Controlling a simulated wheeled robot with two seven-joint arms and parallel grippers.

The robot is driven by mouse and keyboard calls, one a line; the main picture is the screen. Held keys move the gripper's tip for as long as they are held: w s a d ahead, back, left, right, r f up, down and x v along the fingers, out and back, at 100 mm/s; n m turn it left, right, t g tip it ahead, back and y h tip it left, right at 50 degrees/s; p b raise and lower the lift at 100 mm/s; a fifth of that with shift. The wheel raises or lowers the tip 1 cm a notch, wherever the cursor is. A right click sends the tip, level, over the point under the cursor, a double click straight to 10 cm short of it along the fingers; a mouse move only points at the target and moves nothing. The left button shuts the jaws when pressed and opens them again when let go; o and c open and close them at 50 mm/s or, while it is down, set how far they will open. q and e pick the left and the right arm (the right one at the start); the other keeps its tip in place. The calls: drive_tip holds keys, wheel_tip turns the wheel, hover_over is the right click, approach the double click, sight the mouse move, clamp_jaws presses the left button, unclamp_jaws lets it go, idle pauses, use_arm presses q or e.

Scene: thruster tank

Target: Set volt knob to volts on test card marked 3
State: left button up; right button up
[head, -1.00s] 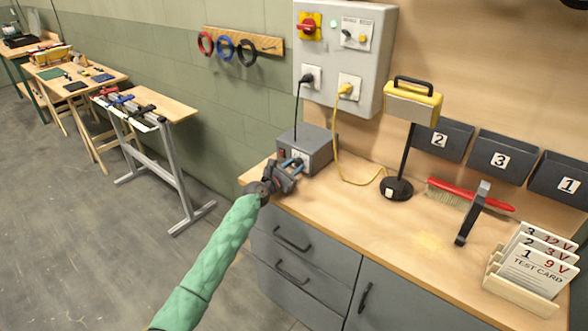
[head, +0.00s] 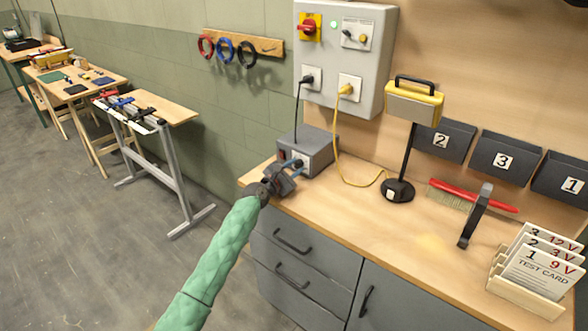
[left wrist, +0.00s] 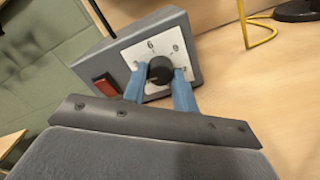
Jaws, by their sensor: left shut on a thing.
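The grey power supply box (head: 316,148) stands on the bench under the wall panel. In the left wrist view its front face (left wrist: 135,62) shows a white dial plate with a black volt knob (left wrist: 160,70) and a red switch (left wrist: 106,87). A 6 shows above the knob; the other marks are too small to read surely. My left gripper (left wrist: 162,88) is shut on the knob, one blue finger on each side; it also shows in the head view (head: 290,170). The test cards (head: 540,268) stand in a rack at right; the rear card, marked 3, reads 12 V. My right gripper is out of view.
A yellow cord (head: 345,172) runs near the box. Numbered bins (head: 503,158) hang behind. The bench's middle is mostly clear.

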use_arm(q)
drive_tip(key=shift+f, duration=0.1)
drive_tip(key=o, duration=1)
drive_tip(key=shift+s+a, duration=0.35)
drive_tip(key=shift+s, duration=0.15)
drive_tip(key=b+v, duration=0.1)
drive_tip(key=v, duration=0.4)
drive_tip(key=shift+s+a, duration=0.4)
drive_tip(key=shift+s, duration=0.15)
drive_tip(key=shift+s+a, duration=0.15)
drive_tip(key=shift+c, duration=0.2)
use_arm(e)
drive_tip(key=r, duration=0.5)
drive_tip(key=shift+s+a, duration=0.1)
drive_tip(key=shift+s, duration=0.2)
